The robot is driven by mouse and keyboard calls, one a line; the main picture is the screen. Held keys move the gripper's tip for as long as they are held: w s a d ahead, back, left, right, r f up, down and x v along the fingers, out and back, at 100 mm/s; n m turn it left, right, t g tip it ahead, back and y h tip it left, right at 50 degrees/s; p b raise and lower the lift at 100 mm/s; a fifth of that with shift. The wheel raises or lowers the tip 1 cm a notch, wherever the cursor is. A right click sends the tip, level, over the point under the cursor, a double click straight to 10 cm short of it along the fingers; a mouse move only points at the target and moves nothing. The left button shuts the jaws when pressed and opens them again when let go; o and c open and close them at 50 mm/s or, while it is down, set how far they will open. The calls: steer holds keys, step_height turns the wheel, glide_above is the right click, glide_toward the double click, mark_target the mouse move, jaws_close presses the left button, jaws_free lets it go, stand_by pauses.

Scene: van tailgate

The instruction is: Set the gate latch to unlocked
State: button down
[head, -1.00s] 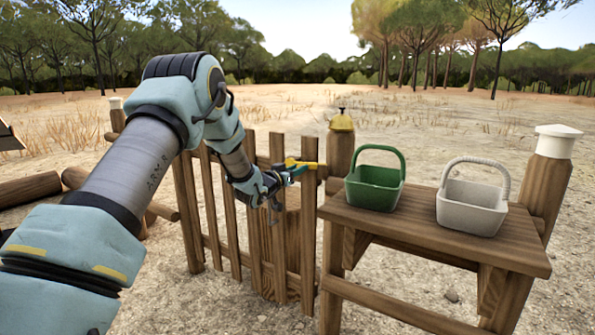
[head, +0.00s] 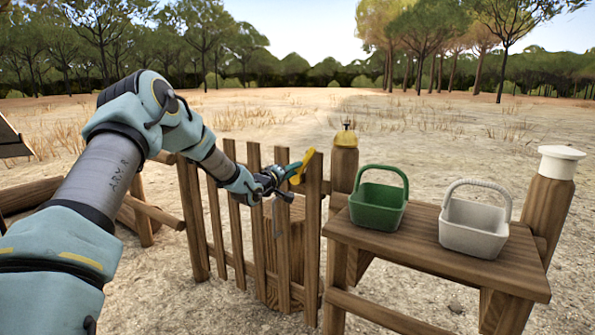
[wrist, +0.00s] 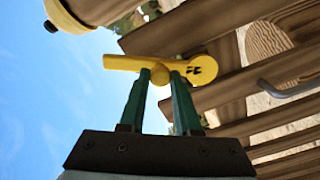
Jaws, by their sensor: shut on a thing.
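The gate latch is a yellow lever (head: 304,164) at the top right of the wooden gate (head: 256,225), beside the gate post. In the head view it stands tilted, its upper end toward the upper right. In the wrist view the lever (wrist: 125,63) has a long handle and a round, dark-marked end. My gripper (head: 291,174) is at the lever, and its green fingers (wrist: 163,74) are shut on it. The fingertips partly hide the lever's middle. I cannot read any lock marking.
A wooden bench (head: 440,256) to the right holds a green basket (head: 378,210) and a white basket (head: 474,230). Logs (head: 30,195) lie at the left. A curved grey handle (wrist: 290,88) shows in the wrist view.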

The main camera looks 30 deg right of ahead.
steer(key=w+n, duration=0.1)
steer(key=n, duration=0.2)
steer(key=w+a+n+p, duration=0.1)
steer(key=w+n, duration=0.1)
steer(key=n, duration=0.1)
steer(key=w+a+n, duration=0.1)
steer(key=n, duration=0.3)
steer(key=shift+w+a+r, duration=0.15)
steer(key=shift+w+a, duration=0.1)
stand_by(0.4)
steer(key=c, duration=0.6)
jaws_free()
steer(key=shift+c, duration=0.2)
steer(key=shift+a, duration=0.1)
steer(key=v, duration=1)
steer(key=shift+s+a+b, duration=0.15)
steer(key=shift+a+b, duration=0.15)
steer(key=shift+b, duration=0.15)
steer(key=shift+c, duration=0.2)
